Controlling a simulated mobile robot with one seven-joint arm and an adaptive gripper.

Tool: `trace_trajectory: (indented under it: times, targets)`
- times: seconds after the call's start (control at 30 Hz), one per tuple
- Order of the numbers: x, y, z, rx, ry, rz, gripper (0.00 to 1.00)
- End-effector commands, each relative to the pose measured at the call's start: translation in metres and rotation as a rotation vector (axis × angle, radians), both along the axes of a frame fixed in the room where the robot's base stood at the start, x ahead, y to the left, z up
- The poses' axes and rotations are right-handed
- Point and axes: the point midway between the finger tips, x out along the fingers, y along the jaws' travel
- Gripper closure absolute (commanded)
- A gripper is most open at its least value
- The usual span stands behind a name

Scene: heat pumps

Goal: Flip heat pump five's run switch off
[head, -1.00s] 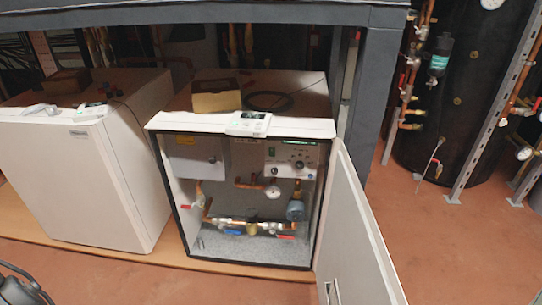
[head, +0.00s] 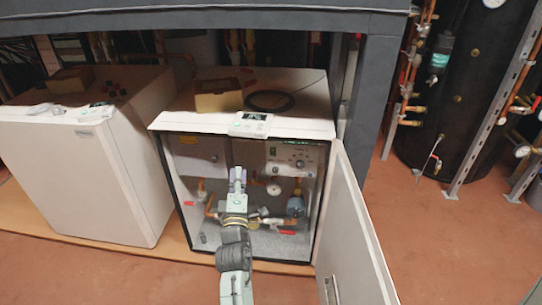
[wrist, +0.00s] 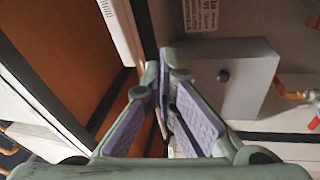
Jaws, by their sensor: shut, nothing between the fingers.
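The open heat pump cabinet (head: 325,130) stands in the middle of the head view; I cannot read a number on it. Inside at upper right is a pale control panel (head: 310,157) with a round dial and a small green spot that may be a switch (head: 272,151). Inside at upper left is a plain grey box (head: 190,158) with a small dark knob, seen closer in the wrist view (wrist: 245,85). My gripper (head: 237,173) is in the cabinet's opening, left of the panel. Its purple-padded fingers (wrist: 165,75) are shut and empty. I cannot tell which part is the run switch.
The cabinet door (head: 355,235) hangs open on the right. Pipes and valves with a red handle (head: 287,232) fill the lower cabinet. A closed white unit (head: 75,180) stands at left. A dark frame post (head: 372,90) rises at right. Floor in front is clear.

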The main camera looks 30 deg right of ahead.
Motion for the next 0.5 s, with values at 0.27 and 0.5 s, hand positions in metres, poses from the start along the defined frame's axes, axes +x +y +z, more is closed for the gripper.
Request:
trace_trajectory:
  times: [0.27, 0.5]
  targets:
    - [-0.041, -0.067, -0.052, -0.065, 0.157, -0.163, 1.00]
    - [-0.045, -0.073, -0.056, -0.071, 0.170, -0.176, 1.00]
